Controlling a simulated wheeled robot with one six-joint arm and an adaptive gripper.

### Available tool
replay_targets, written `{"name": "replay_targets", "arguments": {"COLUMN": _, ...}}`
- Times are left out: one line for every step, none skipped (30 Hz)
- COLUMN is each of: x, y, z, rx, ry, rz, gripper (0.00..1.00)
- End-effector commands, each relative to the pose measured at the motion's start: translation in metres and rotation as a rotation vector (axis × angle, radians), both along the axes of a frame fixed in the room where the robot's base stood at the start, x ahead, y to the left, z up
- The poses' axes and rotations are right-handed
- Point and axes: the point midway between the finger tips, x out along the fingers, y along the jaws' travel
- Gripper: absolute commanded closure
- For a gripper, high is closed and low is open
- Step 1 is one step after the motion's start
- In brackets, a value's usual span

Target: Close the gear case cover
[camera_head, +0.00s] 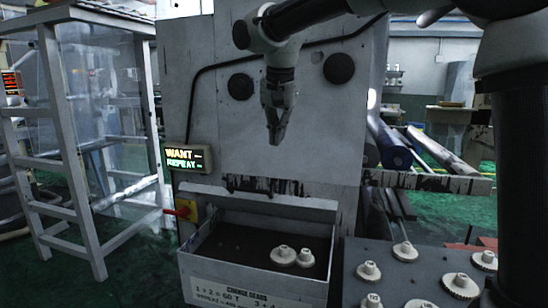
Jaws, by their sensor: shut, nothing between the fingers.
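A grey open-topped box (212,262) marked "CHANGE GEARS" stands against the front of the machine in the lower middle. Two pale gears (283,255) sit side by side on its dark floor. A light grey panel (285,203) rises along the box's back edge; it looks like the cover standing open, but I cannot tell for sure. My gripper (274,138) hangs above the box and the panel, in front of the machine's grey face, pointing down. Its fingers are together with nothing between them. It appears apart from the panel.
A table (350,262) with several pale gears stands right of the box. A lit sign (184,157) reading "WANT REPEAT" and a red knob (186,209) are at the box's left. A grey frame (75,150) stands at far left. The space above the box looks clear.

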Motion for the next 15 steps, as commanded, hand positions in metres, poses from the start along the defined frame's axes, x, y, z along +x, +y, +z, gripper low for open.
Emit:
{"name": "replay_targets", "arguments": {"x": 0.001, "y": 0.000, "z": -0.007, "rx": -0.003, "ry": 0.004, "rz": -0.001, "gripper": 1.00}}
{"name": "replay_targets", "arguments": {"x": 0.003, "y": -0.001, "z": -0.012, "rx": -0.003, "ry": 0.004, "rz": -0.002, "gripper": 1.00}}
{"name": "replay_targets", "arguments": {"x": 0.005, "y": 0.000, "z": -0.018, "rx": -0.002, "ry": 0.004, "rz": -0.002, "gripper": 1.00}}
{"name": "replay_targets", "arguments": {"x": 0.006, "y": 0.000, "z": -0.024, "rx": -0.004, "ry": 0.004, "rz": -0.002, "gripper": 1.00}}
{"name": "replay_targets", "arguments": {"x": 0.008, "y": 0.000, "z": -0.030, "rx": -0.003, "ry": 0.004, "rz": -0.002, "gripper": 1.00}}
{"name": "replay_targets", "arguments": {"x": 0.010, "y": 0.000, "z": -0.038, "rx": -0.003, "ry": 0.004, "rz": -0.002, "gripper": 1.00}}
{"name": "replay_targets", "arguments": {"x": 0.012, "y": 0.000, "z": -0.045, "rx": -0.003, "ry": 0.004, "rz": -0.002, "gripper": 1.00}}
{"name": "replay_targets", "arguments": {"x": 0.014, "y": 0.000, "z": -0.052, "rx": -0.004, "ry": 0.004, "rz": -0.002, "gripper": 1.00}}
{"name": "replay_targets", "arguments": {"x": 0.016, "y": 0.000, "z": -0.060, "rx": -0.005, "ry": 0.003, "rz": -0.002, "gripper": 1.00}}
{"name": "replay_targets", "arguments": {"x": 0.018, "y": 0.000, "z": -0.066, "rx": -0.005, "ry": 0.003, "rz": -0.002, "gripper": 1.00}}
{"name": "replay_targets", "arguments": {"x": 0.020, "y": 0.000, "z": -0.072, "rx": -0.004, "ry": 0.003, "rz": -0.003, "gripper": 1.00}}
{"name": "replay_targets", "arguments": {"x": 0.022, "y": 0.000, "z": -0.080, "rx": -0.003, "ry": 0.003, "rz": -0.003, "gripper": 1.00}}
{"name": "replay_targets", "arguments": {"x": 0.024, "y": 0.000, "z": -0.086, "rx": -0.004, "ry": 0.003, "rz": -0.003, "gripper": 1.00}}
{"name": "replay_targets", "arguments": {"x": 0.025, "y": 0.000, "z": -0.092, "rx": -0.004, "ry": 0.003, "rz": -0.003, "gripper": 1.00}}
{"name": "replay_targets", "arguments": {"x": 0.022, "y": 0.003, "z": -0.097, "rx": -0.003, "ry": 0.002, "rz": -0.001, "gripper": 1.00}}
